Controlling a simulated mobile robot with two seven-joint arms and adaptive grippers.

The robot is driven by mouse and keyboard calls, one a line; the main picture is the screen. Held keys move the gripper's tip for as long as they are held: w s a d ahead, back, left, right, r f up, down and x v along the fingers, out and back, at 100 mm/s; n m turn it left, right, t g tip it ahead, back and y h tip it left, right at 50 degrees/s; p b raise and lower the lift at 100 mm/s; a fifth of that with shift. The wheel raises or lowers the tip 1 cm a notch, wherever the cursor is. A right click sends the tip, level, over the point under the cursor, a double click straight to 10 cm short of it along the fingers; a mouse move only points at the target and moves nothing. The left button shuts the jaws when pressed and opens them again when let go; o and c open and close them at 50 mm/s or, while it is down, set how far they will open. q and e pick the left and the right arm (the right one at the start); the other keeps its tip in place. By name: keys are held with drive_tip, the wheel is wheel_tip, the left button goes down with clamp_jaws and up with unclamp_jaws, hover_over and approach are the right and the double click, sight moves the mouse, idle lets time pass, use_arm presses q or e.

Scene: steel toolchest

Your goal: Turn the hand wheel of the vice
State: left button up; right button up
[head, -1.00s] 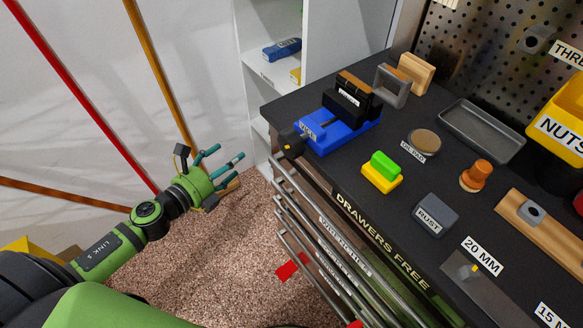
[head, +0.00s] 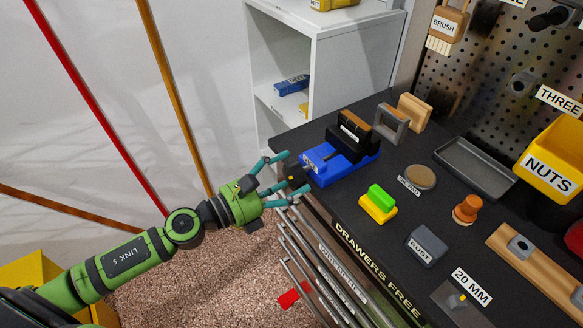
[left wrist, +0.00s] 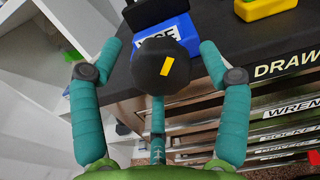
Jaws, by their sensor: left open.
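The blue vice (head: 322,172) with black jaws sits at the near left corner of the dark bench top. Its hand wheel (left wrist: 152,72), a black round knob with a yellow mark, sticks out past the bench edge. My left gripper (head: 291,181) is open at the wheel, its teal fingers spread around it in the head view. In the left wrist view two fingers stand apart on either side of the wheel and a third is below it. I cannot tell whether any finger touches it. My right gripper is out of view.
The bench edge and drawer handles (head: 318,254) lie just below and right of my left gripper. A yellow-green block (head: 379,203), a round tin (head: 421,177) and a grey block (head: 425,247) lie on the bench top. A white shelf (head: 320,55) stands behind.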

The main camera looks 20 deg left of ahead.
use_arm(q)
drive_tip(key=shift+w+d, duration=0.4)
drive_tip(key=shift+w, duration=0.05)
drive_tip(key=c, duration=1.2)
drive_tip(key=shift+o, duration=0.2)
drive_tip(key=shift+r+n+p, duration=0.15)
drive_tip(key=shift+n+p, duration=0.15)
drive_tip(key=shift+n, duration=0.1)
drive_tip(key=shift+a+n, duration=0.1)
drive_tip(key=shift+n, duration=0.5)
drive_tip(key=n+p, duration=0.2)
drive_tip(key=n, duration=0.3)
drive_tip(key=shift+w+r, duration=0.1)
drive_tip(key=n+p, duration=0.1)
drive_tip(key=n, duration=0.2)
drive_tip(key=shift+n, duration=0.4)
drive_tip(key=shift+n+p, duration=0.75)
drive_tip(key=shift+n, duration=0.85)
